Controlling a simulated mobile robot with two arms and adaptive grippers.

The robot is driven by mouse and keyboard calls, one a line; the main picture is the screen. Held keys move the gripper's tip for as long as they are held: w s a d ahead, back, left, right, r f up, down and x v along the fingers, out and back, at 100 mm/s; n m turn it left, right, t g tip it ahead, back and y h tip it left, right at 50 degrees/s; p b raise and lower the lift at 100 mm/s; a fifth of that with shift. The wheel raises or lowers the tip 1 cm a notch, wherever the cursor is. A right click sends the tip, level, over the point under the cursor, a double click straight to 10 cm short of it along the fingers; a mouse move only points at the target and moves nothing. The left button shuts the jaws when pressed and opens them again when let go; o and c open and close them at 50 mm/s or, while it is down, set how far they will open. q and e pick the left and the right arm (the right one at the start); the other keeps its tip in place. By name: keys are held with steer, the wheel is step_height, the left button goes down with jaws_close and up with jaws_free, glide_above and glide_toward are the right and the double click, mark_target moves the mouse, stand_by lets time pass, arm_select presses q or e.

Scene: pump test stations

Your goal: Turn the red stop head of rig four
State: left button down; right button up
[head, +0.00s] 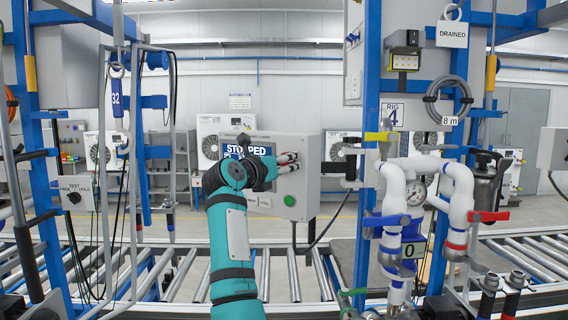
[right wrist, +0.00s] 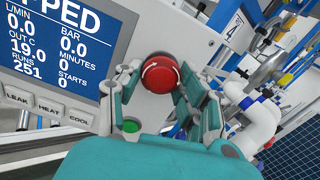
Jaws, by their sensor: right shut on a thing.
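The red stop head (right wrist: 160,75) is a round red knob on the front of the grey control box (head: 310,150). My right gripper (head: 288,163) reaches this box from below left. In the right wrist view its teal and grey fingers are shut around the knob, on both sides of it. In the head view the gripper mostly hides the knob. A green button (head: 289,200) sits below it, and also shows in the right wrist view (right wrist: 130,126). The screen (right wrist: 70,50) reads 0.0 BAR and the end of a word, "PPED". My left gripper is not in view.
A "RIG 4" sign (head: 392,115) is on the blue frame right of the box. White pipes (head: 396,190) with red, yellow, blue and green handles stand close on the right. A roller conveyor (head: 290,275) runs below. A test switch box (head: 75,194) hangs at left.

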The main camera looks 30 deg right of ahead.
steer(key=c, duration=0.3)
